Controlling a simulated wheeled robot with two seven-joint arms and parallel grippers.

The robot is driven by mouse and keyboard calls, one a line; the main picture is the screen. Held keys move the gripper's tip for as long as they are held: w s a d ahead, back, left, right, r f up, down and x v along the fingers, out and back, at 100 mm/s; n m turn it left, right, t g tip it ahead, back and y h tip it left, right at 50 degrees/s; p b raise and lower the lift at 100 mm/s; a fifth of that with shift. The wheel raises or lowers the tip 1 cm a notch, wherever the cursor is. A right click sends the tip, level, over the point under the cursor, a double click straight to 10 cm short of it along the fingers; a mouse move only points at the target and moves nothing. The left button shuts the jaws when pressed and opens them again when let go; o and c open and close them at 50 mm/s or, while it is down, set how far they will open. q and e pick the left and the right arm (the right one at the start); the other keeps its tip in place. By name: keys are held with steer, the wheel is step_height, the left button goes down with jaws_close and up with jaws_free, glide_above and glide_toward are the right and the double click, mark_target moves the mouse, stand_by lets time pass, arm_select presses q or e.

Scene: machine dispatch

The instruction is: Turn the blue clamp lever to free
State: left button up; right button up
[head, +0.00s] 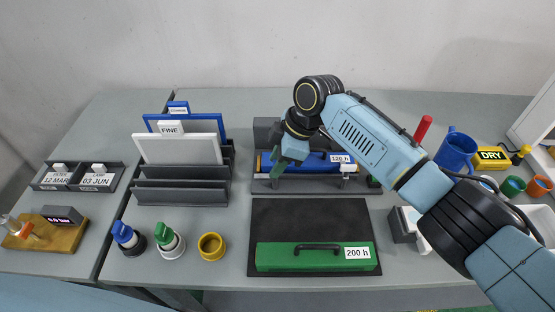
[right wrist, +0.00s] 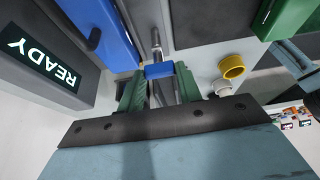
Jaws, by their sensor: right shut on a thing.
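My right gripper (head: 279,168) is at the left end of the blue block labelled "120 h" (head: 318,164), which sits in a dark grey holder. In the right wrist view, my right gripper (right wrist: 159,82) is shut on the blue clamp lever (right wrist: 158,71), with a green finger on either side of it. A metal rod (right wrist: 156,40) shows just beyond the lever. In the head view the gripper hides the lever. The blue block with its dark handle also shows in the right wrist view (right wrist: 103,28). My left gripper is not in view.
A green block labelled "200 h" (head: 305,259) lies on a black mat (head: 350,212) in front. A "READY" display (right wrist: 50,65) is close to the gripper.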

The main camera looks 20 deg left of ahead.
steer(key=o, duration=1)
steer(key=v, duration=1.3)
steer(key=shift+r, duration=0.2)
